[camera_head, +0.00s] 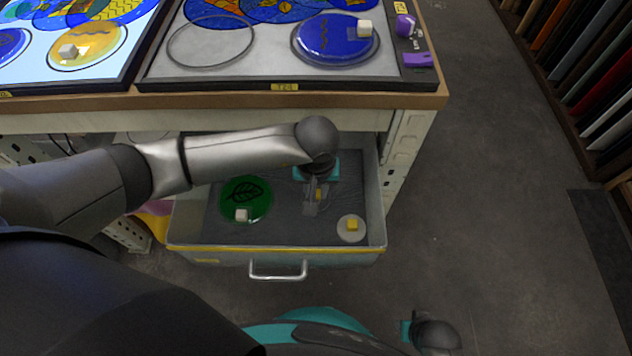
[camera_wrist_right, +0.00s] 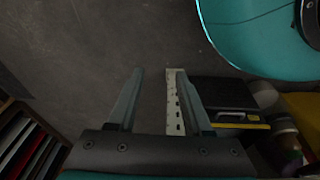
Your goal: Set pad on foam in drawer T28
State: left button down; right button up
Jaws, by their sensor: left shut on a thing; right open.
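The drawer (camera_head: 190,245) is open below the workbench, lined with dark grey foam (camera_head: 280,232). My left gripper (camera_head: 313,206) is low over the foam, shut on a small yellow block (camera_head: 320,194); whether this block touches the foam is unclear. A pale round pad (camera_head: 343,236) with a yellow block on top lies at the drawer's front right, apart from my fingers. A green leaf-marked disc (camera_head: 259,205) with a white cube lies at the left. My right gripper (camera_wrist_right: 158,100) is open and empty over the floor in the right wrist view.
The bench edge (camera_head: 330,101) overhangs the drawer's back, with a label that seems to read T24 or T28. A blue disc (camera_head: 320,45) sits on the panel above. Racks of coloured sheets (camera_head: 600,75) stand at right. The floor (camera_head: 480,200) between is clear.

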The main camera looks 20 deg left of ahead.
pick_arm(q)
jog(key=shift+w+a+f+b, duration=0.1)
jog(key=shift+w+a+b, duration=0.1)
jog(key=shift+w, duration=0.45)
jog(key=shift+w+a+b, duration=0.15)
jog(key=shift+w+b, duration=0.05)
jog(key=shift+w, duration=0.4)
jog(key=shift+f, duration=0.5)
pick_arm(e)
jog(key=shift+w+a+r, duration=0.2)
jog(key=shift+r, duration=0.25)
jog(key=shift+w+a+r, duration=0.2)
jog(key=shift+w+r, duration=0.05)
jog(key=shift+r, duration=0.25)
jog(key=shift+w+a+r, duration=0.2)
jog(key=shift+r, duration=0.25)
pick_arm(q)
jog(key=shift+b, duration=0.3)
jog(key=shift+f, duration=0.15)
jog(key=c, duration=0.7)
grip_release()
pick_arm(e)
jog(key=shift+w+r, duration=0.15)
jog(key=shift+r, duration=0.05)
